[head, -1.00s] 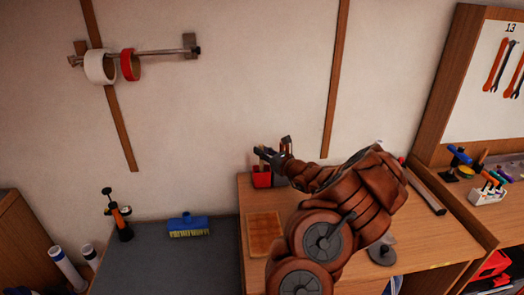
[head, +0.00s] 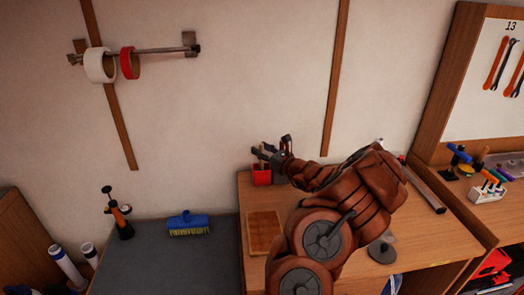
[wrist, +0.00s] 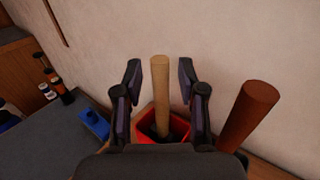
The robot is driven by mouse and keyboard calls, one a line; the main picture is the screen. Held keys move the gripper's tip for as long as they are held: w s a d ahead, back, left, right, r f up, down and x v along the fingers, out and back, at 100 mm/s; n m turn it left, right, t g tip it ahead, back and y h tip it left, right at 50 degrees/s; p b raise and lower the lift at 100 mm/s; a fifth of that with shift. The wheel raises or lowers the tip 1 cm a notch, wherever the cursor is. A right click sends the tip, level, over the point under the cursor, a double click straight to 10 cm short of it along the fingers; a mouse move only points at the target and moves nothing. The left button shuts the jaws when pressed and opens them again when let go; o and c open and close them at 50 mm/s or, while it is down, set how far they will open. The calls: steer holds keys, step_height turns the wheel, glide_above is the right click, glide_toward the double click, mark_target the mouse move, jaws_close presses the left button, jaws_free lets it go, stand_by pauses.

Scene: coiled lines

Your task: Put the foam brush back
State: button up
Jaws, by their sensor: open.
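A tan wooden handle (wrist: 160,92), apparently the foam brush's, stands upright in a red cup (wrist: 178,126). Its lower end meets something dark inside the cup, and I cannot make out a foam head. In the wrist view my gripper (wrist: 160,85) is open, with its dark fingers on either side of the handle and a visible gap on both sides. In the head view the red cup (head: 262,178) stands at the back left of the wooden bench, and my gripper (head: 272,150) is just above it. The handle is hard to see there.
A thick reddish-brown handle (wrist: 247,115) rises close to the right finger. A tan square (head: 264,232) lies on the bench in front of the cup. A blue brush (head: 188,222) and a sprayer (head: 120,220) are on the grey surface to the left. The wall is close behind.

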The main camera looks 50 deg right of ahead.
steer(key=s+b, duration=0.3)
steer(key=s, duration=0.9)
steer(key=shift+a, duration=0.35)
steer(key=shift+r, duration=0.1)
